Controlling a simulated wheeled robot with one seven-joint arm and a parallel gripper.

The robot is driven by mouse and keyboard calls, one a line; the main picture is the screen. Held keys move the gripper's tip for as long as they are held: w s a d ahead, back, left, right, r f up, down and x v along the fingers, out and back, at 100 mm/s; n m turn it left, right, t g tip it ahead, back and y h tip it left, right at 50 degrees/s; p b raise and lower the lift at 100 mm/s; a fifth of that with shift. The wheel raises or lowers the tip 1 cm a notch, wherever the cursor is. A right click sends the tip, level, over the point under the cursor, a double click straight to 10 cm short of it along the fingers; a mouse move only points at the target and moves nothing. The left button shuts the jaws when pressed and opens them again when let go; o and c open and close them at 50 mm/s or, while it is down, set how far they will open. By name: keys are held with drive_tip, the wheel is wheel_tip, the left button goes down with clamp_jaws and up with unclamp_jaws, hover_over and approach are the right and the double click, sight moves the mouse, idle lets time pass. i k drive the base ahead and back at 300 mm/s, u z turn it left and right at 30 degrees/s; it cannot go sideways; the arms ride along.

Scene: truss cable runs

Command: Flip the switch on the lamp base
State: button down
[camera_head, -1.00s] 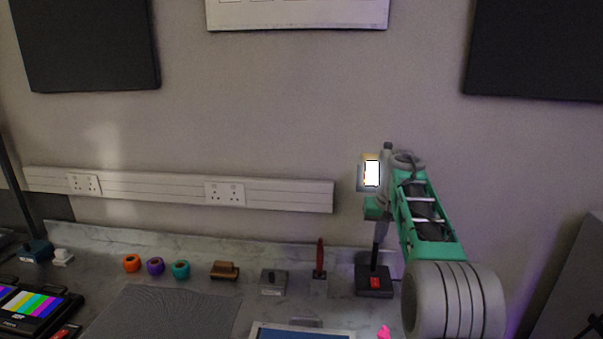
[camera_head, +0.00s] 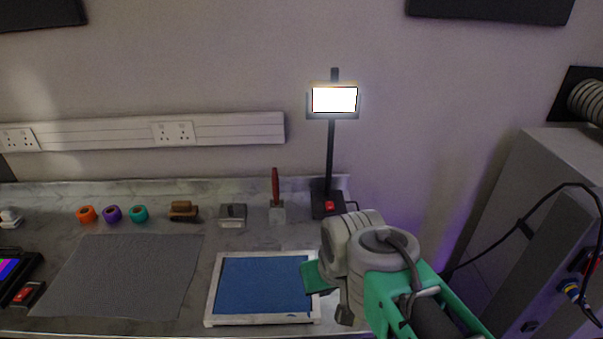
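The lamp stands at the back right of the bench, its lit white panel (camera_head: 334,100) on a thin black post (camera_head: 331,155). Its dark square base (camera_head: 320,203) carries a red switch (camera_head: 330,206), which is in plain view. Whether the switch is pressed in on one side is too small to tell. My gripper (camera_head: 343,306) is in front of and below the lamp base, near the right edge of the blue screen frame, apart from the switch. It is mostly hidden by my arm's green and grey links, so its fingers cannot be made out.
A white frame with a blue panel (camera_head: 262,288) lies left of my gripper. A red-handled tool (camera_head: 276,195) and a grey block (camera_head: 232,215) stand left of the lamp. A grey mat (camera_head: 118,275) lies further left. A grey cabinet (camera_head: 562,160) and black cable are at right.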

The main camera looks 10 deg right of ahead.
sight(330, 206)
drive_tip(key=u, duration=0.55)
drive_tip(key=k, duration=1.3)
drive_tip(key=u, duration=1.05)
drive_tip(key=i, duration=1.45)
drive_tip(key=z, duration=0.95)
drive_tip(key=i, duration=0.4)
drive_tip(key=z, duration=0.5)
